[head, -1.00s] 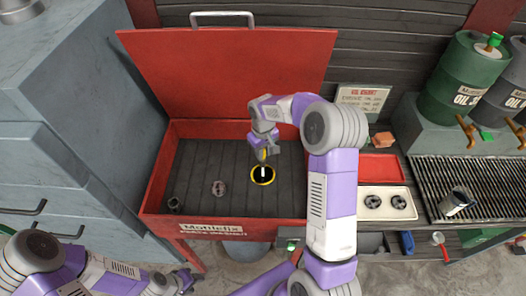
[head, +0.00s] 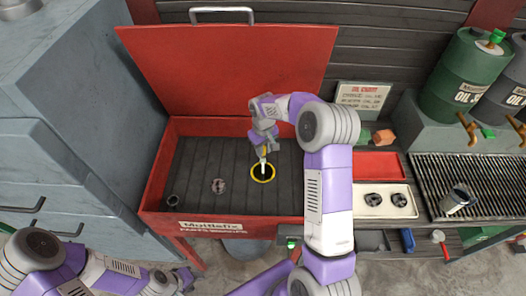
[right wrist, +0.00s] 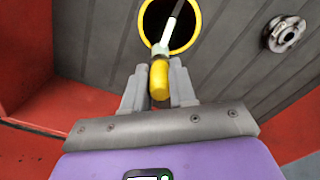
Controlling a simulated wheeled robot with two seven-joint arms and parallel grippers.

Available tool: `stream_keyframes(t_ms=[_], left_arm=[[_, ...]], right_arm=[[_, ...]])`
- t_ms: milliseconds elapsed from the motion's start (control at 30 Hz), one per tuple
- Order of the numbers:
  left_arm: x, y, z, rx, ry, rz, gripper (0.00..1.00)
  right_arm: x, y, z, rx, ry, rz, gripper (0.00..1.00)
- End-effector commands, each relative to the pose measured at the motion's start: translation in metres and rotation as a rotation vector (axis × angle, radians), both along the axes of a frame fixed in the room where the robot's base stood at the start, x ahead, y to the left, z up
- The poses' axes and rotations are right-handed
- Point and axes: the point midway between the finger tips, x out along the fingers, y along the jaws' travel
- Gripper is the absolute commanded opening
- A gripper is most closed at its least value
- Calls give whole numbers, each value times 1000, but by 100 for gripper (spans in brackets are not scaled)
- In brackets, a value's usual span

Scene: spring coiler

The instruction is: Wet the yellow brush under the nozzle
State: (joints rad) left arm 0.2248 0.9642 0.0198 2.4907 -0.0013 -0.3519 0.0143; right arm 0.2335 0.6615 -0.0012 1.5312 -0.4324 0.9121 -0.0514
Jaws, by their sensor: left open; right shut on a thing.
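My right gripper (head: 264,143) is shut on the yellow brush (right wrist: 159,80), just above the yellow-rimmed black opening (head: 262,180) in the red washer's floor. In the right wrist view the brush's yellow handle sits between the fingers, and a pale collar and thin shaft continue toward the opening (right wrist: 196,32). A white upright piece shows over the opening in the head view; I cannot tell whether it is the nozzle or part of the brush, or whether they touch. My left gripper (head: 186,279) is open and empty, low at the left, outside the washer.
The red washer (head: 160,165) has raised walls and an open lid (head: 230,75) behind. A round metal part (head: 218,186) and a dark ring (head: 172,201) lie on its floor. A cream tray (head: 370,211) with two parts stands to the right. The washer floor's left side is mostly clear.

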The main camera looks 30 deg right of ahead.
Motion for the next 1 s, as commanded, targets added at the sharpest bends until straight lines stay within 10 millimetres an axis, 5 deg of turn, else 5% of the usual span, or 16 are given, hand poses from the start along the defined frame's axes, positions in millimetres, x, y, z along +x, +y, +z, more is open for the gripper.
stream_keyframes(t_ms=[1000], left_arm=[[0,0,20,0,0,0,43]], right_arm=[[-27,16,41,0,-1,0,0]])
